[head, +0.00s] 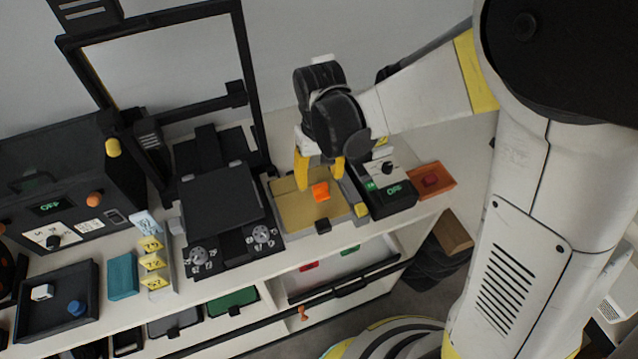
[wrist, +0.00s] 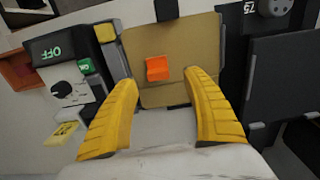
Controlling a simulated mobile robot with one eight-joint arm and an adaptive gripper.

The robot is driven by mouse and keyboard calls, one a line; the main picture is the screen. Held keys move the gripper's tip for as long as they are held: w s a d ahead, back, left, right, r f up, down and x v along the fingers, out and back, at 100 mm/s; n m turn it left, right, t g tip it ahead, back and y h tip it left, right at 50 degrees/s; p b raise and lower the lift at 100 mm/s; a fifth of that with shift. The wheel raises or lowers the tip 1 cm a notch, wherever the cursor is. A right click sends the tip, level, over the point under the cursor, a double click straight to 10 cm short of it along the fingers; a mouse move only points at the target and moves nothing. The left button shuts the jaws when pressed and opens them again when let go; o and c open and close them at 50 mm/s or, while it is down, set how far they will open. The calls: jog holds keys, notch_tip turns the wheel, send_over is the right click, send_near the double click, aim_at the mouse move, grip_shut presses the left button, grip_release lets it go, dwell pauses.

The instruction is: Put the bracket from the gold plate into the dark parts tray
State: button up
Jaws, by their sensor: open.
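An orange bracket (head: 320,191) lies on the gold plate (head: 295,215). In the wrist view the bracket (wrist: 158,68) sits near the middle of the gold plate (wrist: 190,45). My gripper (head: 320,178) is above the plate with its yellow fingers pointing down. In the wrist view my gripper (wrist: 164,85) has its fingers wide apart, with the bracket between and just beyond the tips, not touched. The dark parts tray (head: 60,322) is at the lower left of the head view. It holds a white block (head: 42,292) and a blue piece (head: 76,307).
A black frame machine (head: 222,200) stands between the plate and the tray side. A controller box reading OFF (head: 392,193) is right of the plate, beside an orange tray (head: 447,187). A teal block (head: 123,276) and yellow-labelled holder (head: 153,262) stand right of the dark tray.

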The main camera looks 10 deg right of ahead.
aim_at(320, 185)
jog(key=f, duration=0.1)
jog(key=f+b, duration=0.1)
jog(key=f, duration=0.1)
jog(key=f+b, duration=0.1)
jog(key=f, duration=0.1)
jog(key=shift+w+d+f, duration=0.1)
jog(key=shift+w, duration=0.2)
jog(key=c, duration=0.9)
jog(key=shift+c, duration=0.3)
